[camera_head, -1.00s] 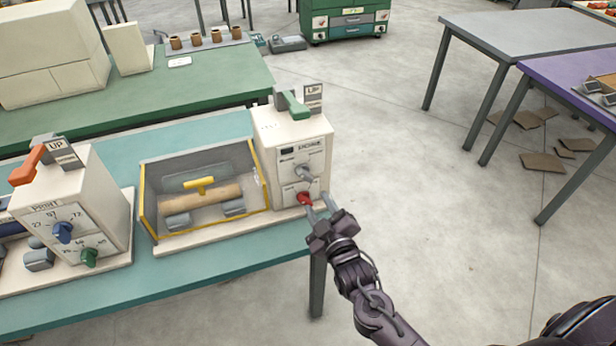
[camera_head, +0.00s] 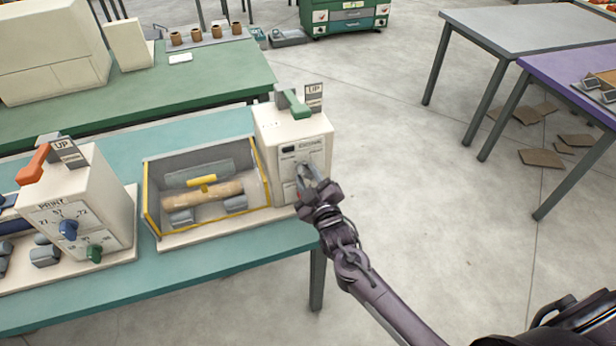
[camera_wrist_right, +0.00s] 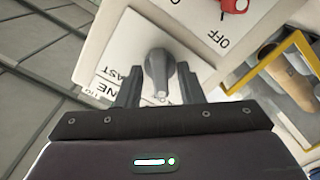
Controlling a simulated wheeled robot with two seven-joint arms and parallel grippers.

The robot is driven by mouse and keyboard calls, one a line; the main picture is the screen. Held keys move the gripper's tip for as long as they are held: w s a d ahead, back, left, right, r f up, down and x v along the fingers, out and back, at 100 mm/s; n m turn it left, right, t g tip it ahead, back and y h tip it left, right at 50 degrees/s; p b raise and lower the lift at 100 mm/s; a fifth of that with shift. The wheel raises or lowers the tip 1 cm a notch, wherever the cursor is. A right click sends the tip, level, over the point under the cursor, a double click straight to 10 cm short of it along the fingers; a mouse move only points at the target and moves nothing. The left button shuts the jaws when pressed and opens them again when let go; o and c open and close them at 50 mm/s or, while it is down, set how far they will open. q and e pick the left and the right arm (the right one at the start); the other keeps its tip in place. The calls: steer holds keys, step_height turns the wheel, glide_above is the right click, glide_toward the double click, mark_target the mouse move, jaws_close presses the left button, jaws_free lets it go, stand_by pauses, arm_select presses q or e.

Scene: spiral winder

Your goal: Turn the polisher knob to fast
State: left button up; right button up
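The right-hand cream machine (camera_head: 290,128) on the teal bench has a control face with a grey lever-shaped knob above a red one. In the right wrist view the grey knob (camera_wrist_right: 158,72) sits between my two fingertips, beside a partly hidden label ending in "AST". My right gripper (camera_wrist_right: 160,88) appears open around the knob, with a narrow gap at each side. In the head view my right gripper (camera_head: 309,186) covers most of the knobs. The red knob (camera_wrist_right: 234,5) shows at the top of the wrist view near "OFF". My left gripper is out of view.
A yellow-framed box with a roller (camera_head: 205,190) adjoins the machine on the left. Another cream machine with an orange lever (camera_head: 80,200) stands farther left. A green table (camera_head: 190,88) lies behind.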

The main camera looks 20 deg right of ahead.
jaws_close()
steer(key=shift+m, duration=0.3)
steer(key=m, duration=1.1)
steer(key=shift+m, duration=2.2)
